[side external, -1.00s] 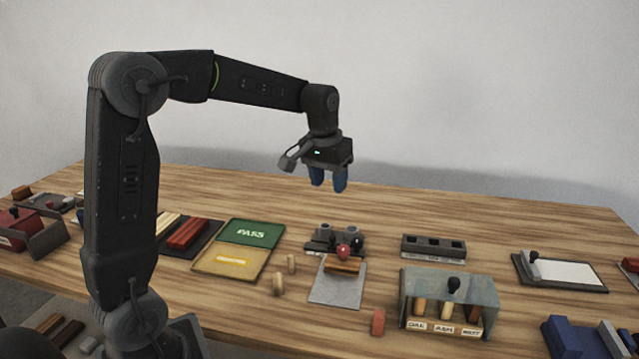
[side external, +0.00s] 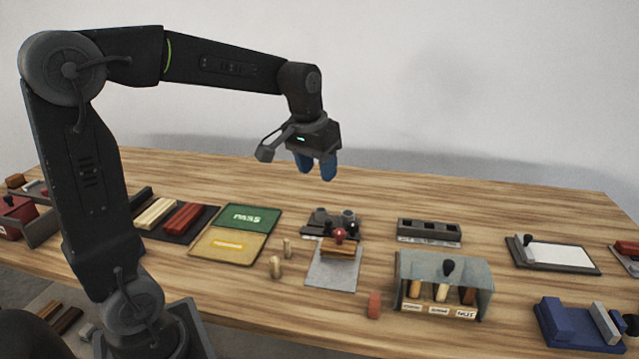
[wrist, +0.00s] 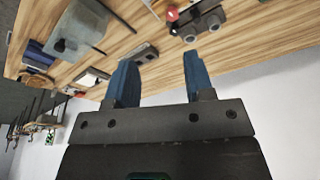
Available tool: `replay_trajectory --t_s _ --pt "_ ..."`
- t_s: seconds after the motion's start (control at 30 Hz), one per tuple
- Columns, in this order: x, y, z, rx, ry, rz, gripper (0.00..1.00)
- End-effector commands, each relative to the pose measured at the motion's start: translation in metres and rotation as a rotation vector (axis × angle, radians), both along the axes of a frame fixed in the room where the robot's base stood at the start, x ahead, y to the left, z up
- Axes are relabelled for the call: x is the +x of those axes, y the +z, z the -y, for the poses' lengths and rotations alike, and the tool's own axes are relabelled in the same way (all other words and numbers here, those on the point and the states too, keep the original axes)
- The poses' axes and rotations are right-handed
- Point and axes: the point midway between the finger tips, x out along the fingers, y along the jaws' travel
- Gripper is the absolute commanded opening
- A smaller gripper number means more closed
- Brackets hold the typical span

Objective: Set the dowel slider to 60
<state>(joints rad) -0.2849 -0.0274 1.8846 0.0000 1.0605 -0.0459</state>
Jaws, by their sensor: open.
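I cannot tell for certain which fixture is the dowel slider, and no scale reading of 60 is legible. A grey housing (side external: 483,268) holds several upright dowels behind small white labels, with a black knob (side external: 448,267) at its top. Its label text is too small to read. It also seems to show in the wrist view as a grey panel (wrist: 75,30). My gripper (side external: 316,168) is open and empty, high above the back of the table, up and left of the housing. Its two blue fingers also show in the wrist view (wrist: 160,75), apart with nothing between them.
A fixture with a red knob (side external: 339,235) stands below my gripper. A green-and-yellow tray (side external: 252,216) lies left.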

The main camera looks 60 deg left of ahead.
Motion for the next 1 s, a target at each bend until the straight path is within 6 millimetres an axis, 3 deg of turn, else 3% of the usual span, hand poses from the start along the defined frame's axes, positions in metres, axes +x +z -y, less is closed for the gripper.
replay_trajectory --t_s 0.17,0.3,0.43,0.63,0.87,1.0 --pt "0.043 -0.021 -0.036 -0.025 0.07 -0.067 0.48" --pt "0.079 -0.048 -0.074 -0.05 0.138 -0.127 0.48" --pt "0.101 -0.075 -0.103 -0.071 0.188 -0.171 0.48" --pt "0.115 -0.099 -0.125 -0.086 0.228 -0.204 0.48" --pt "0.116 -0.12 -0.127 -0.089 0.23 -0.21 0.48" --pt "0.115 -0.148 -0.126 -0.089 0.23 -0.212 0.48"
